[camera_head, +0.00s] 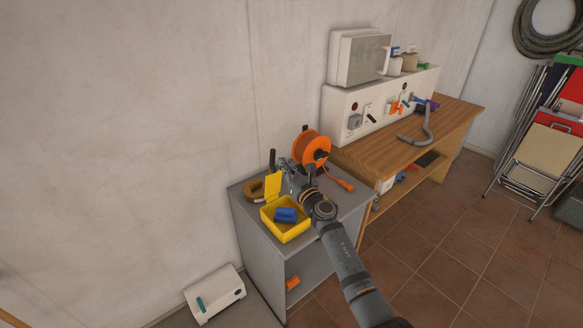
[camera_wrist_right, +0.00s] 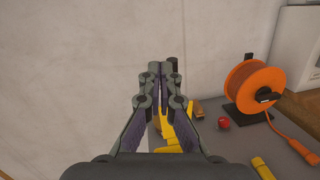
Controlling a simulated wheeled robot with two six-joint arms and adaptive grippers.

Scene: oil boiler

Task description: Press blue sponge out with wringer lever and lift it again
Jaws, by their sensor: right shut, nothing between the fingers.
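The blue sponge (camera_head: 285,215) lies inside the yellow wringer box (camera_head: 290,236) on the grey cabinet. A yellow plate (camera_head: 273,185) stands upright at the box's back edge, clear of the sponge. A dark upright handle (camera_head: 272,160), likely the wringer lever, rises behind it. My right gripper (camera_head: 284,165) is just right of this handle, shut and empty. In the right wrist view the closed fingers (camera_wrist_right: 163,75) point ahead, and a dark handle tip (camera_wrist_right: 174,61) shows just beyond them. Yellow parts of the wringer (camera_wrist_right: 168,134) are mostly hidden behind the fingers. My left gripper is out of view.
An orange cable reel (camera_head: 311,149) stands close behind my right wrist, its orange plug (camera_head: 341,183) toward the front. A brown tape roll (camera_head: 255,190) lies left of the wringer. A small red object (camera_wrist_right: 222,122) lies near the reel. A wooden bench (camera_head: 375,157) stands right.

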